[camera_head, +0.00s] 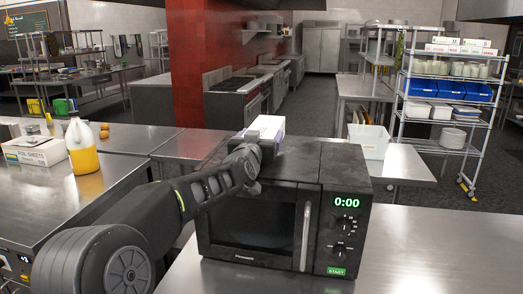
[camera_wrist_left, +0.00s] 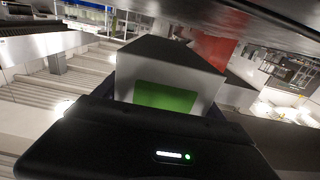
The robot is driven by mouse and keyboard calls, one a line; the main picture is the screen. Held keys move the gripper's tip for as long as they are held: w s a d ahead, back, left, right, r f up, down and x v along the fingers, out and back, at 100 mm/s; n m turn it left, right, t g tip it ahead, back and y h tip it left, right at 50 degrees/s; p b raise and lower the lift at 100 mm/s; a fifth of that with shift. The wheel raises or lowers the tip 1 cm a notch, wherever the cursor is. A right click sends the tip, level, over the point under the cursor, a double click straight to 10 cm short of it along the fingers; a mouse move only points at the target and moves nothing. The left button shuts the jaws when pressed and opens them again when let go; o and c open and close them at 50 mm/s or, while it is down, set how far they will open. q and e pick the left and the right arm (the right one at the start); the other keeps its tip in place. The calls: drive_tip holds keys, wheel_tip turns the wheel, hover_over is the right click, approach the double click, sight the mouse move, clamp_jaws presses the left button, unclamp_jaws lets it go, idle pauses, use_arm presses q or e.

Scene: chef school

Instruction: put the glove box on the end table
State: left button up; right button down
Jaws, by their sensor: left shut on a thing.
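The glove box (camera_head: 266,126), a small white box with a purplish side, is in my left gripper (camera_head: 260,145), above the back of the black microwave. In the left wrist view the box (camera_wrist_left: 168,53) fills the space past the gripper body and shows a grey-white surface with a green patch. The fingertips are mostly hidden. A steel table (camera_head: 408,172) stands behind and to the right of the microwave. I cannot tell whether it is the end table. My right gripper is not in view.
The black microwave (camera_head: 285,205) stands on the steel counter (camera_head: 440,240) in front. A clear bin (camera_head: 369,141) stands on the table behind. A wire rack (camera_head: 450,110) is at right. A yellow bottle (camera_head: 81,145) and a sheet box (camera_head: 36,152) are at left.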

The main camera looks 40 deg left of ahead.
use_arm(q)
drive_tip(key=shift+f, duration=1.8)
drive_tip(key=shift+f+b, duration=0.15)
drive_tip(key=shift+b, duration=0.25)
drive_tip(key=o, duration=1.7)
